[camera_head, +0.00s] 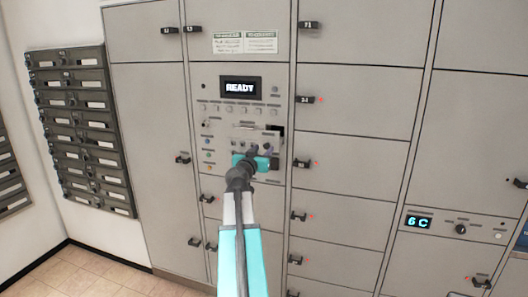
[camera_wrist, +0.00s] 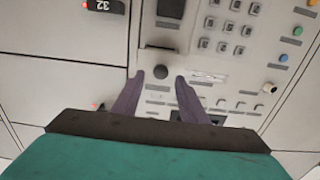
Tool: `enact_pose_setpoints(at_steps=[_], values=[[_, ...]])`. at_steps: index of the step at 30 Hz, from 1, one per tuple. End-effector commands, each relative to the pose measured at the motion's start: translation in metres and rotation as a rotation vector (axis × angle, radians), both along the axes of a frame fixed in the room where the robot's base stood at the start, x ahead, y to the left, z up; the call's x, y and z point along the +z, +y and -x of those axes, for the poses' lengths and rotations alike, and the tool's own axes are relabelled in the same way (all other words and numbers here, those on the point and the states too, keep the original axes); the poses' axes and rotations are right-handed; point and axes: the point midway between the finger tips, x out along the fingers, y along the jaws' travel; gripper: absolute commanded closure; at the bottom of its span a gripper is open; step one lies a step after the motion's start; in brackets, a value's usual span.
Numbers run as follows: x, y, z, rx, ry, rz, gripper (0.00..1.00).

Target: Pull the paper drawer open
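The grey control panel (camera_head: 237,112) carries a "READY" display, a row of small controls and a light plate with a dark gap at its right end. I cannot tell for certain which part is the paper drawer. My gripper (camera_head: 258,157) is in front of the panel's lower part and hides some of it. In the wrist view my gripper (camera_wrist: 160,77) has its two dark fingers apart. Nothing is seen held.
Grey locker doors (camera_head: 358,98) with small dark latches surround the panel. A bank of dark mail slots (camera_head: 83,125) hangs on the left wall. A lower panel at right shows "6C" (camera_head: 418,222). Tiled floor (camera_head: 85,275) is clear at lower left. A keypad (camera_wrist: 229,27) is near my fingers.

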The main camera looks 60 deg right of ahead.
Motion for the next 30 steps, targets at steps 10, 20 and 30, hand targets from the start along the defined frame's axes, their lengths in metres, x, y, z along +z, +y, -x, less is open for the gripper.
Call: enact_pose_setpoints(at_steps=[10, 20, 30], values=[[-0.002, 0.042, 0.005, 0.002, 0.0, 0.001, 0.61], [-0.002, 0.079, 0.01, 0.002, 0.001, 0.001, 0.61], [-0.001, 0.107, 0.013, 0.002, 0.001, 0.001, 0.61]])
